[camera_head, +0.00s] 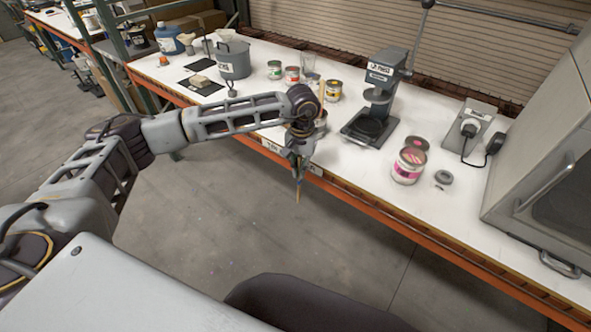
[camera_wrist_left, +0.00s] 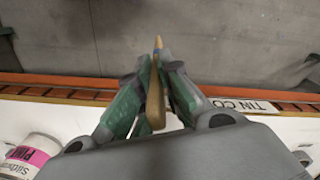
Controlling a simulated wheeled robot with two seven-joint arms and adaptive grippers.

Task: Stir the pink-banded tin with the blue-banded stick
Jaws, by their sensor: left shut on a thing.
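The pink-banded tin (camera_head: 407,168) stands upright on the white bench, right of my left gripper, with pink at its open top. It also shows at the lower left of the left wrist view (camera_wrist_left: 30,157). My left gripper (camera_head: 299,165) is in front of the bench's front edge, pointing down. It is shut on a thin wooden stick (camera_head: 298,194), which hangs below the fingers, apart from the tin. In the left wrist view the stick (camera_wrist_left: 156,90) lies between the green finger pads (camera_wrist_left: 153,98). My right gripper is out of view.
A round lid (camera_head: 416,143) is behind the pink tin and a small grey round part (camera_head: 443,177) is beside it. A mixing stand (camera_head: 377,105) stands left of the tin. A large grey cabinet (camera_head: 552,180) bounds the right. Green (camera_head: 274,70), red (camera_head: 292,75) and yellow (camera_head: 333,90) tins stand farther back.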

